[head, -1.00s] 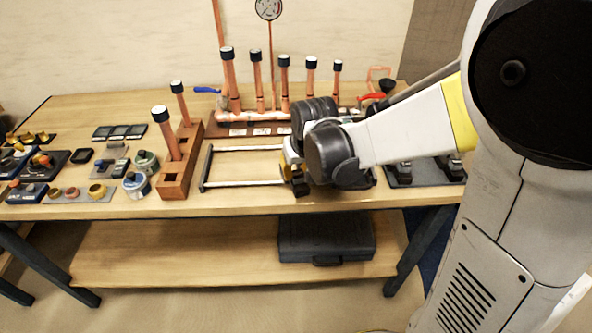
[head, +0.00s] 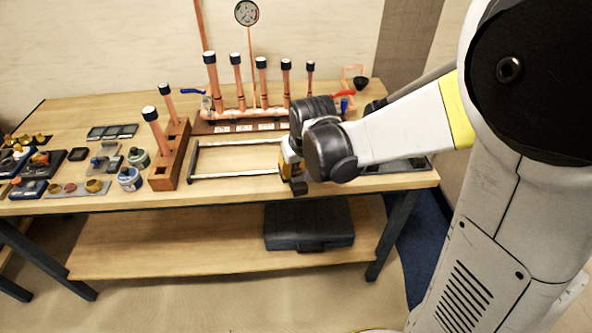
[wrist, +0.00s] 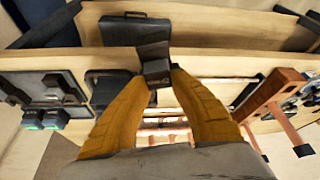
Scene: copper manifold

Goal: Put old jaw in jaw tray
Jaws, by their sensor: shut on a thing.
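My gripper (wrist: 161,76) has yellow fingers closed on a small dark grey block (wrist: 154,52), which I take for the old jaw. In the wrist view the block sits between the fingertips, over the table's front edge. In the head view my gripper (head: 291,172) is at the right end of a metal frame, and my wrist hides part of it. A grey board with dark pieces (wrist: 42,88) lies at the left of the wrist view. A dark tray (wrist: 112,92) lies nearer the fingers. I cannot tell which is the jaw tray.
The metal frame (head: 236,175) lies beside a wooden block with copper pipes (head: 170,160). The copper manifold (head: 250,110) stands behind my gripper. Small parts and tins (head: 130,180) fill the table's left. A black case (head: 308,224) is on the lower shelf.

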